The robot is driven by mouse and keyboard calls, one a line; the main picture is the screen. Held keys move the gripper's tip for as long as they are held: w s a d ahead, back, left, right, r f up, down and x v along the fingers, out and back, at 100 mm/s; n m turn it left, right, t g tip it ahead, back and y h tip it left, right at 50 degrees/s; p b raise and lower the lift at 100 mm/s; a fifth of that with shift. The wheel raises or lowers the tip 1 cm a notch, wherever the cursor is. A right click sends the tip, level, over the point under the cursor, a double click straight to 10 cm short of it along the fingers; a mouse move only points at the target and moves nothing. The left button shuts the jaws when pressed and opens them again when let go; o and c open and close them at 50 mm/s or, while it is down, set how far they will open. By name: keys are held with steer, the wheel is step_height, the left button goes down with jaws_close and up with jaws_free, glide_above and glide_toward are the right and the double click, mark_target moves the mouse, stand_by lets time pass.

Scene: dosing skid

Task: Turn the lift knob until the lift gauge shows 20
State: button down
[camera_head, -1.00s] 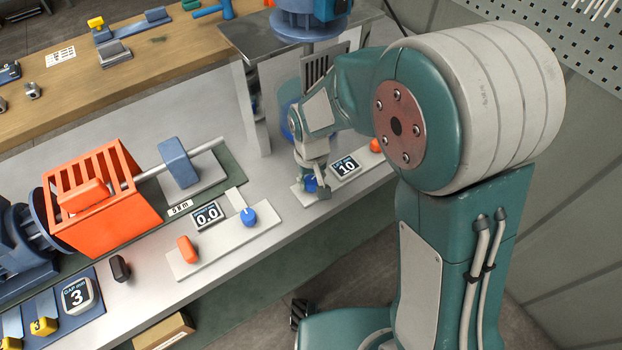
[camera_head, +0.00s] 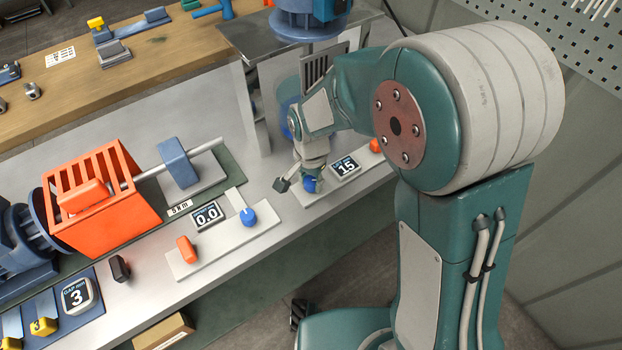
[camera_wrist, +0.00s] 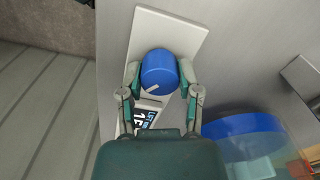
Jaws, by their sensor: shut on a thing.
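The lift knob is a round blue knob with a pale pointer mark, seen between my fingers in the wrist view (camera_wrist: 159,72). In the head view it (camera_head: 311,184) shows only partly below my gripper. My gripper (camera_wrist: 160,80) is shut on the blue knob, one finger on each side. The lift gauge (camera_head: 346,167) is a small dark display beside the knob and reads 15. In the wrist view the gauge (camera_wrist: 148,116) is partly covered by my gripper.
An orange knob (camera_head: 376,145) sits past the gauge on the same plate. To the left, another panel has a second blue knob (camera_head: 248,217), an orange handle (camera_head: 187,249) and a gauge reading 0.0 (camera_head: 207,215). A metal stand (camera_head: 249,110) rises close behind my gripper.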

mark_target(309, 179)
steer(key=shift+m, duration=1.6)
steer(key=shift+c, duration=1.7)
jaws_free()
steer(key=shift+a, duration=0.1)
steer(key=shift+o, duration=0.2)
steer(key=shift+a, duration=0.1)
steer(key=shift+r, duration=0.35)
step_height(309, 179, up, 11)
